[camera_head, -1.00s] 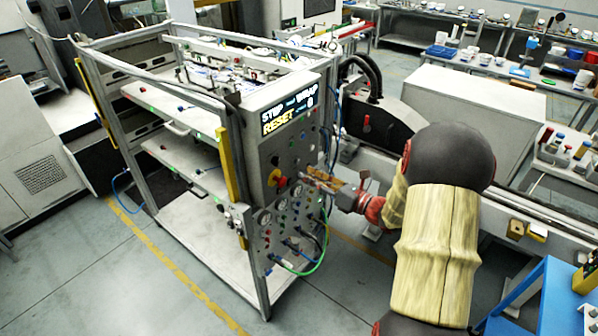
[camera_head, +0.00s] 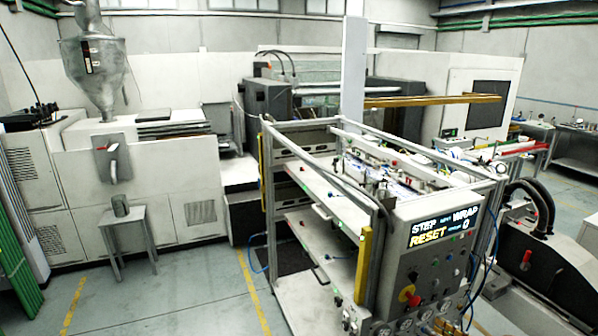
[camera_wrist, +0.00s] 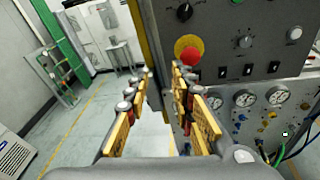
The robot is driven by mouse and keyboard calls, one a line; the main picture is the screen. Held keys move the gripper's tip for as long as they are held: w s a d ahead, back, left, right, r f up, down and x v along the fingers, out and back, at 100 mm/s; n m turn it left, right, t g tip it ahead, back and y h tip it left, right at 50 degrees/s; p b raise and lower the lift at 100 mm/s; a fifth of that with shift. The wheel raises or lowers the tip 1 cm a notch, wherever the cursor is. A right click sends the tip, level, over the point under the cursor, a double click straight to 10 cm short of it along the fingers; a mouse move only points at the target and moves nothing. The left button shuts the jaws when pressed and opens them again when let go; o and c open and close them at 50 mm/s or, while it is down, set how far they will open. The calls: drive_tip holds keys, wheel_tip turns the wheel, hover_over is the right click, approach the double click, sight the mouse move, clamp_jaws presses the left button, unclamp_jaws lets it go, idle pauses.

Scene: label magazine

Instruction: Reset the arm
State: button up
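The label machine's control panel (camera_head: 425,265) stands at the lower right of the head view. Its lit display (camera_head: 440,227) reads STEP, WRAP, RESET and 0. A red emergency stop on a yellow base (camera_head: 409,295) sits below the display; it also shows large in the wrist view (camera_wrist: 187,48). My gripper (camera_wrist: 162,72) is open in the wrist view, with two orange-yellow fingers and a clear, empty gap between them. Its fingers point toward the panel's left side, just below the emergency stop. Contact with the panel cannot be told. The arm is almost wholly out of the head view.
Pressure gauges (camera_wrist: 244,98), switches and hoses fill the panel's lower right in the wrist view. The machine's metal frame (camera_head: 267,190) holds open shelves. A stool (camera_head: 128,226) stands at the left. Grey floor (camera_head: 190,300) is free left of the frame.

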drive_tip(key=s+a+f+n+g+h+b, duration=0.25)
drive_tip(key=s+a+n+g, duration=0.4)
drive_tip(key=s+n, duration=0.5)
drive_tip(key=s+a+f+n+g+h+b, duration=0.3)
drive_tip(key=s+a+n+g, duration=0.35)
drive_tip(key=s+n, duration=0.5)
drive_tip(key=s+a+r+n+t+h+b, duration=0.1)
drive_tip(key=a+r+n+t+b, duration=0.3)
drive_tip(key=n, duration=0.5)
wheel_tip(320, 180, up, 2)
drive_tip(key=a+h+b, duration=0.1)
drive_tip(key=a+b, duration=0.1)
drive_tip(key=b, duration=0.1)
drive_tip(key=shift+s+a+b, duration=0.15)
drive_tip(key=shift+a+b, duration=0.15)
drive_tip(key=shift+a, duration=0.1)
drive_tip(key=shift+c, duration=1.1)
